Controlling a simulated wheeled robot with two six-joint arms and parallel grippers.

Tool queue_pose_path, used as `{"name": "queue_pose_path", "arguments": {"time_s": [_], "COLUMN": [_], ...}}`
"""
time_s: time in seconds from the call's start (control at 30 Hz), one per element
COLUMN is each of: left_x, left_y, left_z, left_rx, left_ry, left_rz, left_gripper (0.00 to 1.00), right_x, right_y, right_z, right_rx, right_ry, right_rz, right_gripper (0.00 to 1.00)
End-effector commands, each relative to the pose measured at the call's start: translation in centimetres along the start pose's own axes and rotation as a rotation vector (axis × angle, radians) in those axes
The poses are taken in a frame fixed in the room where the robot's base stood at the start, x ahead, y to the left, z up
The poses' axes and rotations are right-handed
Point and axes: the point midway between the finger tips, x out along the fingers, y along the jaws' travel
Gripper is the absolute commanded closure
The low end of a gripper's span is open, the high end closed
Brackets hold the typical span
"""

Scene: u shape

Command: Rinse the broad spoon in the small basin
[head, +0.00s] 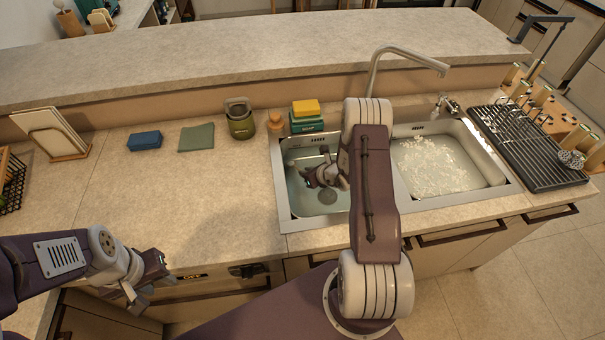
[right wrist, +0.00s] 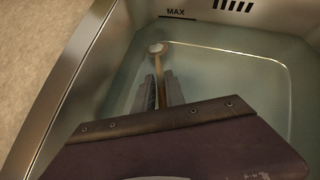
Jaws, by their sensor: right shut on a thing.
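The small basin (head: 283,190) is the left one of two sinks and holds clear water. My right gripper (head: 322,178) is down inside it, partly hidden behind my arm in the head view. In the right wrist view, my right gripper (right wrist: 160,95) is shut on the broad spoon (right wrist: 158,60). The spoon has a thin brownish handle and a pale end pointing toward the basin's far wall, marked MAX. It looks at or under the water; the depth is unclear. My left gripper (head: 148,280) is open and empty before the counter's front edge.
The larger basin (head: 435,165) at right holds foamy water. A faucet (head: 400,55) arches behind. A black drying rack (head: 530,150) is far right.

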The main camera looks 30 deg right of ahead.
Motion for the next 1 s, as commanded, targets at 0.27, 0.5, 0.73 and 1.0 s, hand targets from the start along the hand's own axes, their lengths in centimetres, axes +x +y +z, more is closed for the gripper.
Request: {"name": "queue_pose_path", "arguments": {"time_s": [0.27,0.5,0.73,1.0], "left_x": [0.01,0.02,0.03,0.18], "left_y": [0.00,0.00,0.00,0.00], "left_z": [0.00,0.00,0.00,0.02], "left_rx": [0.000,0.000,0.000,0.000], "left_ry": [0.000,0.000,0.000,0.000], "left_rz": [0.000,0.000,0.000,0.000], "left_gripper": [0.64,0.64,0.64,0.64], "right_x": [-0.01,-0.25,-0.43,-0.34], "right_y": [0.00,-0.02,0.00,0.00], "right_z": [0.03,0.32,0.47,0.38], "right_rx": [0.000,0.000,0.001,0.000], "right_ry": [0.000,-0.001,0.000,-0.001], "right_rz": [0.000,-0.001,0.000,0.000], "right_gripper": [1.00,1.00,1.00,1.00]}}
